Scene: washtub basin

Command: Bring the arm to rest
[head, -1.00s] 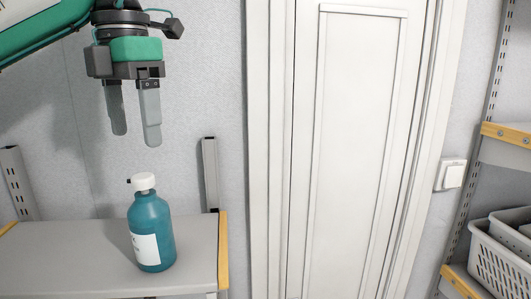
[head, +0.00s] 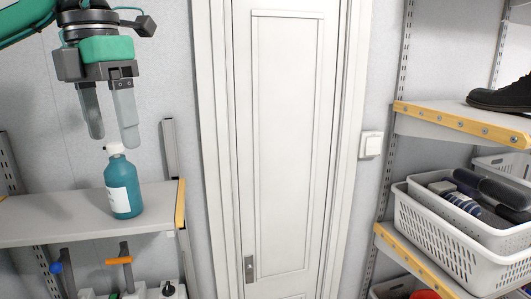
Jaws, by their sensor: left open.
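My left gripper (head: 111,118) hangs from the upper left with its two grey fingers pointing down. The fingers are apart and nothing is between them. Just below the fingertips a teal bottle (head: 122,188) with a white cap and white label stands upright on the grey shelf (head: 45,222). The fingertips overlap the area just above the cap in the picture; I cannot tell the exact gap in depth. My right gripper does not show.
A white door (head: 288,140) fills the middle. At the right, shelves hold a dark shoe (head: 503,97) and a white basket (head: 440,235) with bottles and other items. A light switch (head: 371,144) is on the wall. Tools (head: 122,262) stand below the left shelf.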

